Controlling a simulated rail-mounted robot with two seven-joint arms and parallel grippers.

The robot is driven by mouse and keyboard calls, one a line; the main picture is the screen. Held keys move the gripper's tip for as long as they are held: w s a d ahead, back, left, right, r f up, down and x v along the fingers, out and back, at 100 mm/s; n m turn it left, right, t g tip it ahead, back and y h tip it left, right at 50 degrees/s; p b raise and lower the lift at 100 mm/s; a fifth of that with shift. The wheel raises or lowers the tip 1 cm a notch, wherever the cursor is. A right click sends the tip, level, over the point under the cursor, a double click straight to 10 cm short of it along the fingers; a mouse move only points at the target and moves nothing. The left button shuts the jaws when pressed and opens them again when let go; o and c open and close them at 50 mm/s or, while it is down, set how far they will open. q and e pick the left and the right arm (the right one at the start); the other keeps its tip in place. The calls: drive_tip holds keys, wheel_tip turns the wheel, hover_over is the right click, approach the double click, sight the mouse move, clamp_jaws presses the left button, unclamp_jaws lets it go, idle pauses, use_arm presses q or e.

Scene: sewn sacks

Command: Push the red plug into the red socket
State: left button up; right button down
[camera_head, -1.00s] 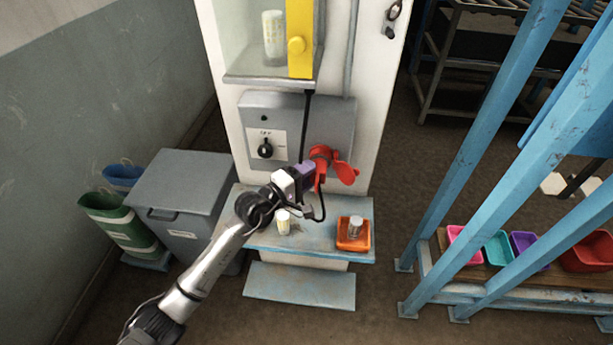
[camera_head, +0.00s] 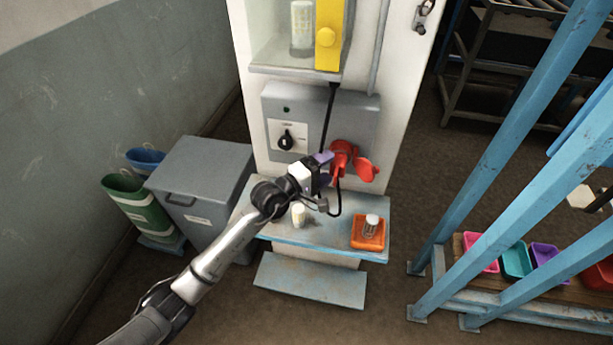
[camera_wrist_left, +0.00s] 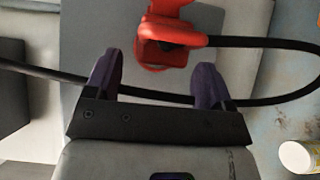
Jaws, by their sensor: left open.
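The red socket (camera_head: 344,148) is on the grey switch box (camera_head: 360,108), with its red lid (camera_head: 367,170) swung out to the right. The red plug (camera_head: 338,173) is at the socket's mouth and looks in line with it; how deep it sits cannot be told. In the left wrist view the red plug (camera_wrist_left: 170,50) lies just beyond the fingertips, and its black cable (camera_wrist_left: 270,42) leaves to the right. My left gripper (camera_head: 325,168) is open and empty; its purple fingers also show in the wrist view (camera_wrist_left: 157,84), apart from the plug.
Below the box, a blue-grey shelf (camera_head: 325,236) carries a pale cylinder (camera_head: 298,215) and an orange tray (camera_head: 367,241). A yellow guard (camera_head: 328,40) hangs above. A grey bin (camera_head: 195,185) stands left; blue posts (camera_head: 490,170) stand right. The cable loops below the socket.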

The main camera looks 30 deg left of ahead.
use_arm(q)
drive_tip(key=v, duration=1.3)
drive_tip(key=shift+s, duration=0.1)
